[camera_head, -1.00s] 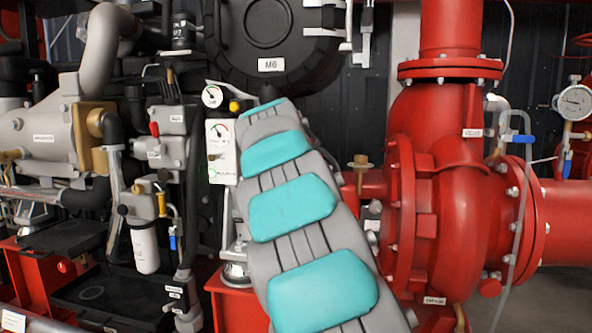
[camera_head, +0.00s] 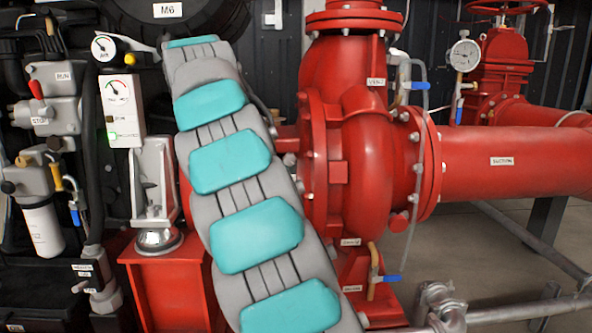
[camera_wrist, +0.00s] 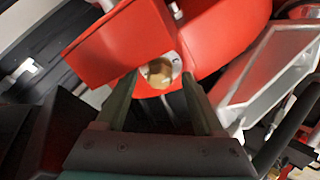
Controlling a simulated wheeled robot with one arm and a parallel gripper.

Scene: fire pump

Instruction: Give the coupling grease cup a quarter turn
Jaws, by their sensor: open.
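In the wrist view, a tan, brass-coloured round piece (camera_wrist: 158,72), which looks like the grease cup, sits in a pale ringed opening at the edge of a red part. My gripper (camera_wrist: 160,78) is open, with one dark finger on each side of this piece. I cannot tell whether the fingers touch it. In the head view my arm covers the coupling area left of the pump, so the cup and my gripper are hidden there.
The red pump casing (camera_head: 365,165) stands right of my arm, with the suction pipe (camera_head: 500,160) beyond it. A brass valve with a blue handle (camera_head: 385,278) is low in front. Gauges and a white control box (camera_head: 121,110) stand close on the left.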

